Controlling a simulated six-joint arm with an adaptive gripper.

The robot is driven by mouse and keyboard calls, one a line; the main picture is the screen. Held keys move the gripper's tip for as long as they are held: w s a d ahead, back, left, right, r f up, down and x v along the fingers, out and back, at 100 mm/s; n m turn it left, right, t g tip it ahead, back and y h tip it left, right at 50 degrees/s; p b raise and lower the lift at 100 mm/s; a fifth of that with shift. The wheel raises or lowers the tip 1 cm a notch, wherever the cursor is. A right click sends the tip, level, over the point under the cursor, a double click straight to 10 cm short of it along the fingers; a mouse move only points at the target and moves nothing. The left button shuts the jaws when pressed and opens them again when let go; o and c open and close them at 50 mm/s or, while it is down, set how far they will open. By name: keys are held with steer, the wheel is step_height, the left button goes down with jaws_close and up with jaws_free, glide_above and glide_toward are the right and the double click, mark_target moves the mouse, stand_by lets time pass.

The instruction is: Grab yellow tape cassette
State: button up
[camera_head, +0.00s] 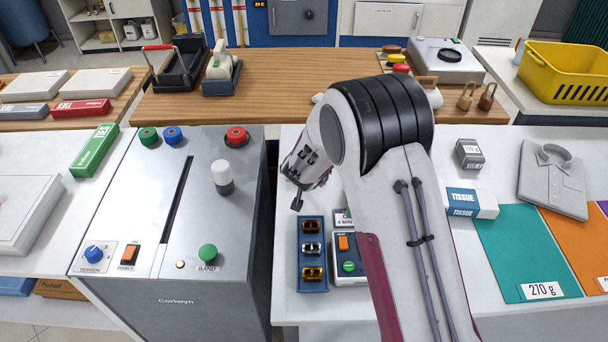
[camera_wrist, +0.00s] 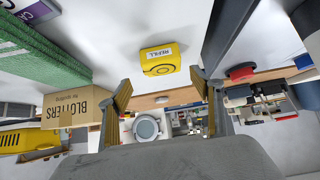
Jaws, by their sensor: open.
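A yellow cassette-like block (camera_wrist: 158,60) with a white "REFILL" label and a dark round outline lies on the white counter in the wrist view. It is ahead of my gripper (camera_wrist: 160,92), roughly centred between the two fingers and apart from them. The fingers are spread with nothing between them. In the head view my gripper (camera_head: 294,186) hangs over the left part of the white counter (camera_head: 285,225), beside the grey machine. I cannot make out the block in the head view; my arm covers part of the counter.
A blue holder (camera_head: 302,285) with brown, grey and yellow pieces stands below my gripper in the head view, beside a small switch box (camera_head: 349,257). The grey machine (camera_head: 215,240) is left. The wrist view shows a BLOTTERS box (camera_wrist: 68,108) and a green block (camera_wrist: 40,55) at left.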

steer(key=shift+w+f, duration=0.1)
steer(key=shift+w+a+f, duration=0.15)
steer(key=shift+w+f, duration=0.2)
steer(key=shift+f, duration=0.2)
steer(key=shift+w+a+f, duration=0.1)
steer(key=shift+w+f, duration=0.25)
steer(key=shift+f, duration=0.15)
steer(key=shift+x, duration=1.2)
steer(key=c, duration=1.2)
